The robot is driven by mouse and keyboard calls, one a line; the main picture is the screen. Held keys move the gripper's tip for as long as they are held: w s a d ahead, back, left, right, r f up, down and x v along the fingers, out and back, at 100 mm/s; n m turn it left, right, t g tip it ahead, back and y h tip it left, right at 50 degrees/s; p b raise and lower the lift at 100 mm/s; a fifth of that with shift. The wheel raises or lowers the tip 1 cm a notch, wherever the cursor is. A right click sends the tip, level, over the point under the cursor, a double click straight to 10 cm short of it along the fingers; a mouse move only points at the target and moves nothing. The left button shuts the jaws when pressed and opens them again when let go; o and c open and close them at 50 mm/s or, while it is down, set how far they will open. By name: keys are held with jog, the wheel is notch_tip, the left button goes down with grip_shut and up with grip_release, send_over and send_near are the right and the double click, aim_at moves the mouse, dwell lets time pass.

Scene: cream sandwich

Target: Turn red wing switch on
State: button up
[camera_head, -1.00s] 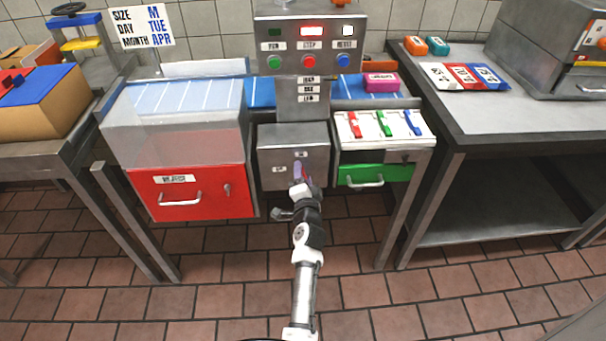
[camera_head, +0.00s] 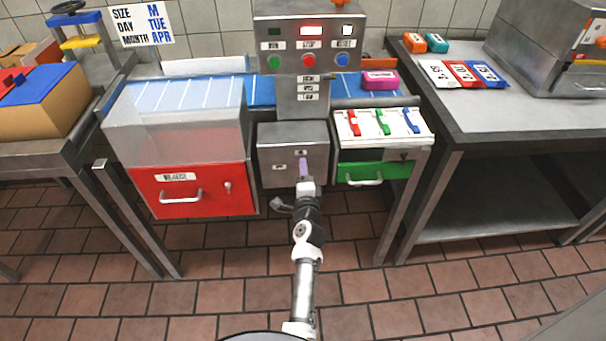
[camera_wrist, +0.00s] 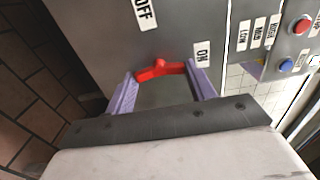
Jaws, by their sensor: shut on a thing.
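The red wing switch (camera_wrist: 160,70) sits on the front of a grey metal box (camera_head: 270,142), which also shows in the wrist view (camera_wrist: 85,30). My gripper (camera_head: 303,166) is at the box front and hides the switch in the head view. In the wrist view my gripper (camera_wrist: 162,84) has its two purple fingers at either end of the switch, shut on it. The right end of the switch lies close to the ON label (camera_wrist: 202,54). The OFF label (camera_wrist: 145,13) is above the switch, away from its ends.
A red drawer (camera_head: 200,207) is left of the box and a green drawer (camera_head: 400,171) is right of it. A control panel (camera_head: 330,28) with green, red and blue buttons stands above. Open tiled floor (camera_head: 200,300) lies in front.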

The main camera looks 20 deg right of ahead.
jog(key=shift+r, duration=0.1)
jog(key=o, duration=1)
jog(key=shift+s, duration=0.15)
